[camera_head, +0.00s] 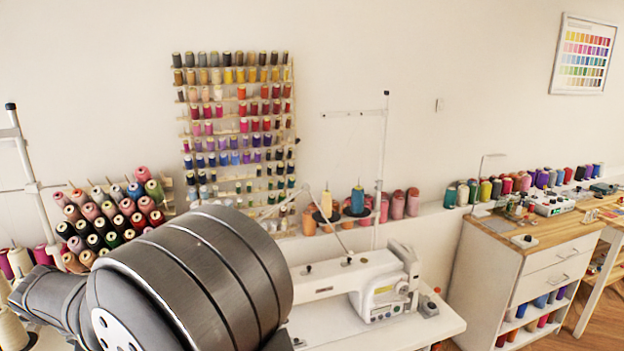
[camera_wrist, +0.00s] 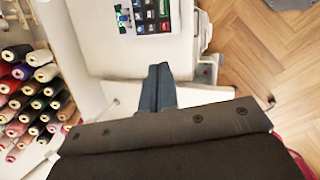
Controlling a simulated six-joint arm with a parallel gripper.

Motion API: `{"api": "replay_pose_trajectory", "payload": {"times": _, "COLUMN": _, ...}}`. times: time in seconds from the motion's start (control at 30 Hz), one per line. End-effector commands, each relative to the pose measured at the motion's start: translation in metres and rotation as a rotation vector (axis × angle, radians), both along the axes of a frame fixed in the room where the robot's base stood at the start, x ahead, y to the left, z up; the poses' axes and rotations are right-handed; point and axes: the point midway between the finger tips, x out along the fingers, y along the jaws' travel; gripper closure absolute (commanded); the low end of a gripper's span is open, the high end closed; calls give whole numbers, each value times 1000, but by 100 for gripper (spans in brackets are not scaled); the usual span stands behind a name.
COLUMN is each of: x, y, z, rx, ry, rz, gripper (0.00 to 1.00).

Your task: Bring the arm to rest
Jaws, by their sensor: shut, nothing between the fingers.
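My gripper (camera_wrist: 160,72) shows in the wrist view, its two dark fingers pressed together with nothing between them. It points toward a white table surface beyond the fingertips, apart from any object. In the head view my arm's large grey joint fills the lower left, and the gripper itself is not visible there.
A white sewing machine (camera_head: 372,280) stands on a white table (camera_head: 400,325). A thread rack (camera_head: 235,130) hangs on the wall. Thread cones (camera_head: 108,215) stand at left and also show in the wrist view (camera_wrist: 30,100). A wood-topped cabinet (camera_head: 487,280) is at right.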

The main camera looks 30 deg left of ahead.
Motion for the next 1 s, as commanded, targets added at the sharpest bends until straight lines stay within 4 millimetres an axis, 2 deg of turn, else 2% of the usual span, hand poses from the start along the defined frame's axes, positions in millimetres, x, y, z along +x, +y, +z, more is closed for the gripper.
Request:
{"api": "replay_pose_trajectory", "payload": {"times": 0.17, "x": -10, "y": -3, "z": 10, "rx": 82, "ry": 59, "rz": -136, "gripper": 100}}
{"api": "replay_pose_trajectory", "payload": {"times": 0.2, "x": -5, "y": -3, "z": -2, "rx": 74, "ry": 55, "rz": -132, "gripper": 100}}
{"api": "replay_pose_trajectory", "payload": {"times": 0.63, "x": 29, "y": 7, "z": -82, "rx": 73, "ry": 54, "rz": -127, "gripper": 100}}
{"api": "replay_pose_trajectory", "payload": {"times": 1.0, "x": -1, "y": 1, "z": -11, "rx": 82, "ry": 54, "rz": -123, "gripper": 100}}
